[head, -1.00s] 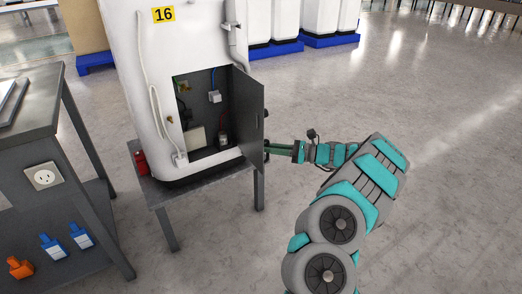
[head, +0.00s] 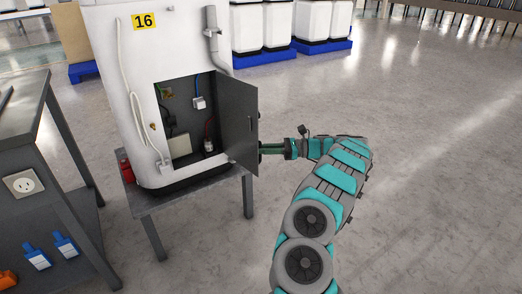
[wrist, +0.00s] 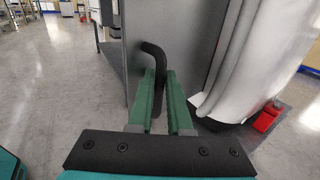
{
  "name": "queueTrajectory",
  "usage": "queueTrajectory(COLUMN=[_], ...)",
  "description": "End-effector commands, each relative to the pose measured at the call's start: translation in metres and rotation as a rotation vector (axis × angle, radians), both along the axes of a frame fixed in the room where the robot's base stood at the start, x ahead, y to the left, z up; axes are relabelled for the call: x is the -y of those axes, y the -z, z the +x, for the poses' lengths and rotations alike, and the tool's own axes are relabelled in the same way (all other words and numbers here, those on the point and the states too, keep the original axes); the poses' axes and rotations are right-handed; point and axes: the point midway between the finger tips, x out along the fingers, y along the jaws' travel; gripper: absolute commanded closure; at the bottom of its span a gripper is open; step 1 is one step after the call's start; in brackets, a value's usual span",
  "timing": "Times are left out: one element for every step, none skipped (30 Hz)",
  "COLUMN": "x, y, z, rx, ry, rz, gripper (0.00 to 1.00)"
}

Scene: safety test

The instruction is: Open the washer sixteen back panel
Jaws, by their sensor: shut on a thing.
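The washer (head: 110,90) is a white machine with a yellow 16 label (head: 143,21), standing on a grey metal table (head: 190,191). Its back panel (head: 238,122) is a dark grey hinged door, swung open to the right. Behind it the dark opening shows wires and small fittings (head: 199,103). My gripper (head: 266,149) is at the panel's outer side. In the wrist view, my gripper's green fingers (wrist: 165,85) are shut on the black bent handle (wrist: 158,62) of the panel (wrist: 175,35).
A grey workbench (head: 62,160) with an outlet and blue bottles (head: 66,246) stands at the left. A red bottle (head: 124,165) is at the table's left side; it also shows in the wrist view (wrist: 267,116). The floor (head: 420,170) at the right is clear.

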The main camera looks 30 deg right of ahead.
Motion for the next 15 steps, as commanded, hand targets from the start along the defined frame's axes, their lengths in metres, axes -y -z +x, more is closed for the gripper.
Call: queueTrajectory(x=[-0.0057,-0.0057,-0.0057,-0.0057,-0.0057,-0.0057,-0.0059,-0.006,-0.0061,-0.0062,-0.0063,-0.0064,-0.0064,-0.0064,-0.0064], y=[-0.0024,-0.0024,-0.0025,-0.0025,-0.0025,-0.0025,-0.0026,-0.0026,-0.0026,-0.0025,-0.0025,-0.0024,-0.0024,-0.0023,-0.0022], z=[0.0057,0.0057,0.0058,0.0058,0.0057,0.0058,0.0057,0.0054,0.0052,0.0049,0.0048,0.0045,0.0042,0.004,0.0038], rx=[0.005,0.005,0.005,0.005,0.005,0.005,0.005,0.005,0.005,0.004,0.004,0.004,0.004,0.004,0.004], ry=[-0.003,-0.003,-0.003,-0.003,-0.003,-0.003,-0.003,-0.004,-0.005,-0.006,-0.006,-0.007,-0.008,-0.008,-0.009], rz=[-0.001,-0.001,-0.001,-0.001,-0.001,-0.001,-0.001,-0.001,0.0,0.0,0.0,0.0,0.0,0.001,0.001], gripper=[1.0,1.0,1.0,1.0,1.0,1.0,0.8,0.76,0.72,0.69,0.65,0.61,0.57,0.55,0.55])
